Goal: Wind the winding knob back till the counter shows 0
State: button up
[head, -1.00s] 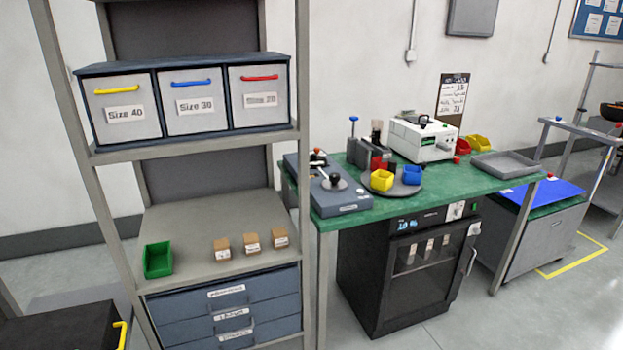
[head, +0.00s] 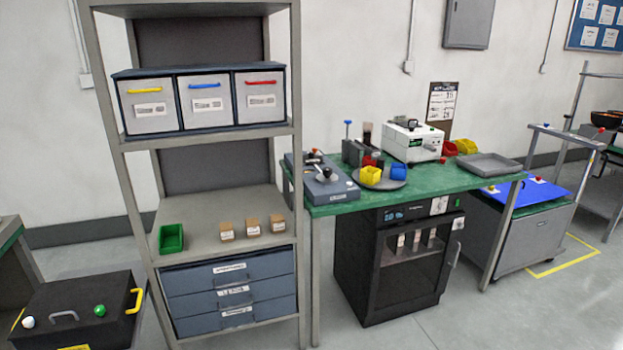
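A white machine (head: 400,150) stands at the back of the green bench (head: 420,187). It has a dark handle-like part on top and a small green mark on its front, too small to read. A blue-grey device (head: 325,192) with a black ball-topped lever and a red-topped part lies at the bench's left end. I cannot tell which of these carries the winding knob, and no counter figure is legible. My gripper is not in view.
A shelf rack (head: 218,165) with drawers stands left of the bench. A black box (head: 75,312) with a yellow handle is at lower left. A black cabinet (head: 365,265) sits under the bench. A blue-topped cart (head: 510,240) stands at right. Open floor lies in front.

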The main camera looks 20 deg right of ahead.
aim_at(326, 177)
jog(key=k, duration=0.65)
jog(key=z, duration=0.65)
jog(key=i, duration=2.5)
jog(key=u, duration=0.25)
